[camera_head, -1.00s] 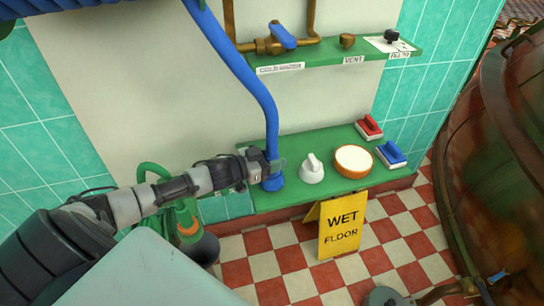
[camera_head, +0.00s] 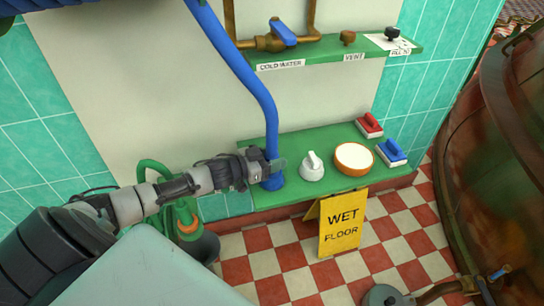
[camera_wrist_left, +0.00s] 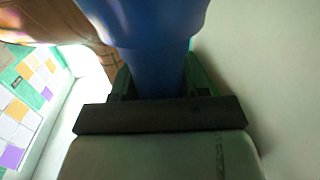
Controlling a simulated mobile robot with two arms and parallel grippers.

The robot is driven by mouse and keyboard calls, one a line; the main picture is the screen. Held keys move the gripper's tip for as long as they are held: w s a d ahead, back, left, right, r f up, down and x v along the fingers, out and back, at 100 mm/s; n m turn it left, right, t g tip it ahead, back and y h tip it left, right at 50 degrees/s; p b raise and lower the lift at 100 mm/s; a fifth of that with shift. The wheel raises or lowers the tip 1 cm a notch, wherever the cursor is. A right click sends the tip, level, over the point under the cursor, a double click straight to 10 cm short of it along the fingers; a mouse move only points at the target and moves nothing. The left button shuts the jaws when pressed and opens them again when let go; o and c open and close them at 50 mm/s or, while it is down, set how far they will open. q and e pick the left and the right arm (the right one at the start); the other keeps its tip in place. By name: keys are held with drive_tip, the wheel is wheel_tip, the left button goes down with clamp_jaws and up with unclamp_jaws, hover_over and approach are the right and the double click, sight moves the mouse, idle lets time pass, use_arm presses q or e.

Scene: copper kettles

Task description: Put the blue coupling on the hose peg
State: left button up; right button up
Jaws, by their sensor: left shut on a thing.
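The blue coupling (camera_head: 273,182) is at the lower end of a thick blue hose (camera_head: 259,98) hanging from the upper left in the head view. My left gripper (camera_head: 276,168) is shut on it, just above its lower end. The coupling is upright over the left part of the green lower shelf (camera_head: 290,195). I cannot tell whether it touches the shelf. In the left wrist view the blue coupling (camera_wrist_left: 158,70) is between the dark fingers. I cannot make out the hose peg; it may be hidden behind the coupling or gripper. My right gripper is not in view.
A white knobbed thing (camera_head: 312,166), a round orange-rimmed dish (camera_head: 354,158), and red (camera_head: 369,125) and blue (camera_head: 391,152) brushes stand to the right on the shelf. A yellow wet floor sign (camera_head: 341,222) stands in front. A brass pipe with a blue-handled valve (camera_head: 283,34) is above.

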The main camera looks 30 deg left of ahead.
use_arm(q)
drive_tip(key=o, duration=0.9)
drive_tip(key=shift+o, duration=0.2)
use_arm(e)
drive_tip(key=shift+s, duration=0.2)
use_arm(q)
drive_tip(key=shift+f, duration=0.1)
drive_tip(key=shift+s+a, duration=0.25)
drive_tip(key=shift+s, duration=0.2)
drive_tip(key=p+v, duration=0.1)
drive_tip(key=v, duration=0.9)
drive_tip(key=shift+r+p, duration=0.2)
drive_tip(key=shift+p, duration=0.2)
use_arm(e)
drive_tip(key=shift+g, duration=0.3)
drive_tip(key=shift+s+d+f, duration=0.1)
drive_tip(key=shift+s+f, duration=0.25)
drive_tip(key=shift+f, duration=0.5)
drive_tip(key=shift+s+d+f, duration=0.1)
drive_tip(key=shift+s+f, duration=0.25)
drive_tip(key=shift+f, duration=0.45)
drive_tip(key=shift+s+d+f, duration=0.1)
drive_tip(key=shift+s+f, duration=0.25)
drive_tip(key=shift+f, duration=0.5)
